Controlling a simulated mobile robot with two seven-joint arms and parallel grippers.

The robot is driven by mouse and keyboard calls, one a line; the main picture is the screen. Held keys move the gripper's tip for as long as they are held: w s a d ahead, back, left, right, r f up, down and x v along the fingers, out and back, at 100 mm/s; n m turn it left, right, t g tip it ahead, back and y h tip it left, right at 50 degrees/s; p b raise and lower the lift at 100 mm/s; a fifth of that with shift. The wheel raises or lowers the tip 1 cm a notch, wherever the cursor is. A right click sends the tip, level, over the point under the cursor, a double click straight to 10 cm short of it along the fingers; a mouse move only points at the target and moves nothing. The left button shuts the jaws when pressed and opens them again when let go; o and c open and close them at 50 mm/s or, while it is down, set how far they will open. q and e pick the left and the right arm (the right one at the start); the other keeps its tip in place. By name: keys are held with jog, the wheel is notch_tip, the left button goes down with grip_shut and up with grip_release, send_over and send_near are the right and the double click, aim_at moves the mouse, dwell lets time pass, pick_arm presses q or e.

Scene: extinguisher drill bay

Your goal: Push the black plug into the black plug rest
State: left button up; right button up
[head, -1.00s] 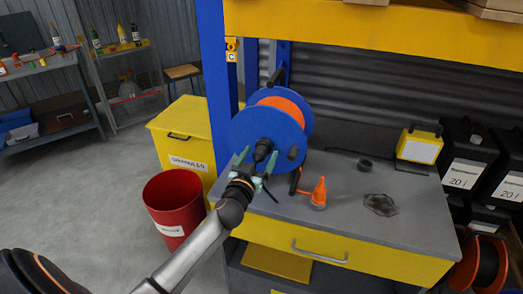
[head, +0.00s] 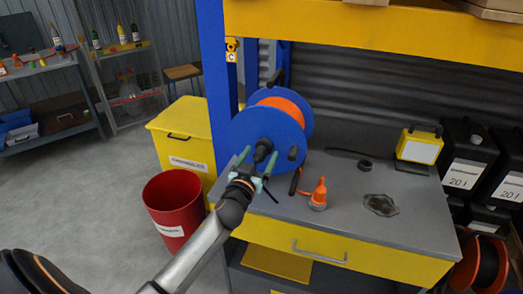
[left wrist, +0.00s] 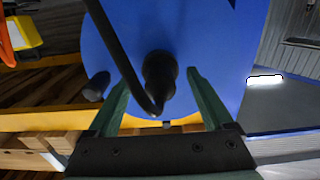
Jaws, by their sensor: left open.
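The black plug (left wrist: 158,95) sits at the middle of the blue reel disc (left wrist: 215,50) in the left wrist view, with a black cable curving down to it. In the head view it is a dark piece at the reel hub (head: 262,150). I cannot clearly tell the black plug rest from the plug, nor how deep the plug sits. My left gripper (head: 260,155) is open in front of the hub. In the left wrist view its fingers (left wrist: 158,80) stand either side of the plug, with gaps showing. My right gripper is not in view.
The reel stands on a grey bench (head: 350,215) beside a blue post (head: 214,80). A red bin (head: 174,210) stands left of the bench.

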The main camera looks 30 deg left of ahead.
aim_at(258, 159)
pick_arm(q)
jog(key=shift+c, duration=0.3)
grip_shut()
dwell(0.3)
jog(key=shift+s, duration=0.15)
jog(key=shift+p+v, duration=0.4)
jog(key=shift+v, duration=2.5)
